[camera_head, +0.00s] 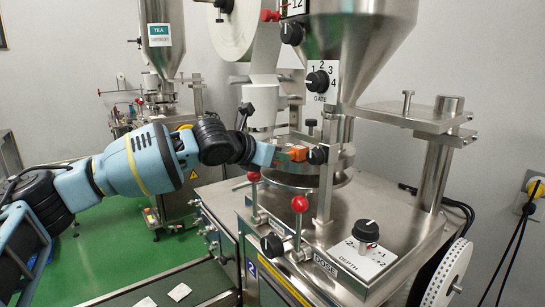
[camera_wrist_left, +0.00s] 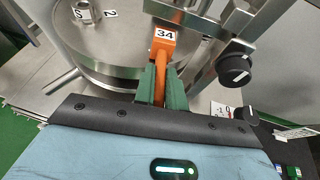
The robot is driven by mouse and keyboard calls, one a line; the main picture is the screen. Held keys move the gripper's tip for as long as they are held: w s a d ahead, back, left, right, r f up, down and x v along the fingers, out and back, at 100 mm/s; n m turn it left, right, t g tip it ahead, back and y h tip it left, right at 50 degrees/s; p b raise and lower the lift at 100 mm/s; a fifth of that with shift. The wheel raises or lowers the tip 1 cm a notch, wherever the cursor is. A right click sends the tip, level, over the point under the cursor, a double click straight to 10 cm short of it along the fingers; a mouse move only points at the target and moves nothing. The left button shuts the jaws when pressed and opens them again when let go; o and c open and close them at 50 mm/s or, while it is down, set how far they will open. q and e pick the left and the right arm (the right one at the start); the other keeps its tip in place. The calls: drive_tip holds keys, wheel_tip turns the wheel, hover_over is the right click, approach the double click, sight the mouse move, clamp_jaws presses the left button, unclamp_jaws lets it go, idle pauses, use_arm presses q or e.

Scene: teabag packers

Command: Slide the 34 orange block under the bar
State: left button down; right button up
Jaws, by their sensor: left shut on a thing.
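The orange block (camera_wrist_left: 163,41) carries a white label reading 34 and has a narrow orange stem toward me. My left gripper (camera_wrist_left: 160,88) is shut on that stem, one green finger on each side. In the head view the orange block (camera_head: 299,153) shows at the tip of my left gripper (camera_head: 284,155), beside the machine's post. A metal bar (camera_wrist_left: 185,18) crosses just beyond the label in the left wrist view. I cannot tell whether the block's far end is under it. My right gripper is not in view.
A round steel plate (camera_wrist_left: 100,45) with numbered marks lies below and left of the block. A black knob (camera_wrist_left: 234,70) is close on the right. Red-knobbed levers (camera_head: 299,203) stand in front on the machine, near a DEPTH dial (camera_head: 366,231).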

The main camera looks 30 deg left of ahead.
use_arm(q)
drive_tip(key=shift+w+f, duration=0.1)
drive_tip(key=shift+f, duration=0.35)
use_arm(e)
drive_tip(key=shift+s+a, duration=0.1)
use_arm(q)
drive_tip(key=c, duration=1.4)
unclamp_jaws()
drive_tip(key=shift+w+r, duration=0.1)
drive_tip(key=shift+w, duration=0.05)
drive_tip(key=shift+o, duration=0.2)
drive_tip(key=shift+r, duration=0.2)
drive_tip(key=shift+s+a+r, duration=0.1)
drive_tip(key=shift+s+r, duration=0.05)
drive_tip(key=shift+s, duration=0.3)
drive_tip(key=v, duration=0.7)
drive_tip(key=shift+p, duration=0.45)
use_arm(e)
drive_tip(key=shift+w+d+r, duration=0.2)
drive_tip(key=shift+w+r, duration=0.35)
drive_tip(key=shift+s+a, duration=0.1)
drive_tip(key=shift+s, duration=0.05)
